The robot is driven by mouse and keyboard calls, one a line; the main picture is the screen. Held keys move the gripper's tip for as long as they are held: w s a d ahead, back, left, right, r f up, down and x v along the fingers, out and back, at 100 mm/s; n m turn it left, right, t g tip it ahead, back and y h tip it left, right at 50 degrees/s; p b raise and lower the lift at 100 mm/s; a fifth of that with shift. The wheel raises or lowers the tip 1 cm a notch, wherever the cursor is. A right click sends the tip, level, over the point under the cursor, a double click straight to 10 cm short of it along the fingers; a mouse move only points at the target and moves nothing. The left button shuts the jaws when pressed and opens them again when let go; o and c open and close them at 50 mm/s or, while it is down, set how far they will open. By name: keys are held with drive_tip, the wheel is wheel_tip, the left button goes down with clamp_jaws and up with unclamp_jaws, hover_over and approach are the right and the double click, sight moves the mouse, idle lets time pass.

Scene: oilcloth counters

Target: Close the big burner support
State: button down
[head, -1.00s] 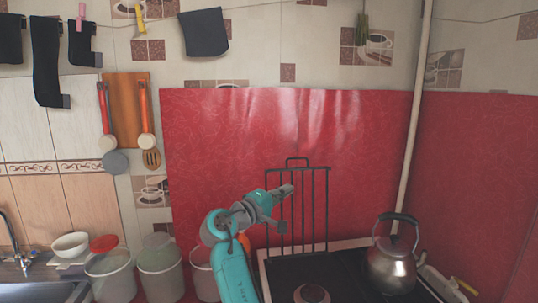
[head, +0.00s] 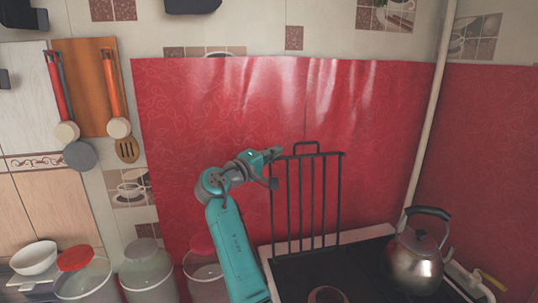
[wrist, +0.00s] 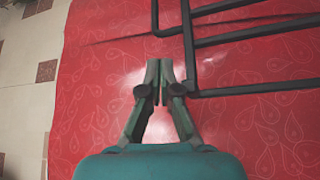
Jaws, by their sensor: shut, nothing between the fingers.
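The big burner support (head: 313,200) is a black barred grate standing upright at the back of the stove, in front of the red oilcloth. Its small handle loop is at the top. My gripper (head: 277,152) is at the grate's upper left corner in the head view. In the wrist view my gripper (wrist: 160,68) is shut and empty, its fingertips close to the corner of the grate (wrist: 190,60). I cannot tell whether they touch it. The stove top (head: 345,270) is dark with a pale rim, and a round burner (head: 327,294) shows at the bottom edge.
A metal kettle (head: 416,252) stands on the stove's right side. Several containers, including a grey-lidded one (head: 146,265), stand left of the stove. A pale pipe (head: 432,120) runs up the wall on the right. Utensils hang by a wooden board (head: 92,85).

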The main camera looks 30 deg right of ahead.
drive_tip(key=shift+x, duration=2.8)
drive_tip(key=shift+s, duration=0.1)
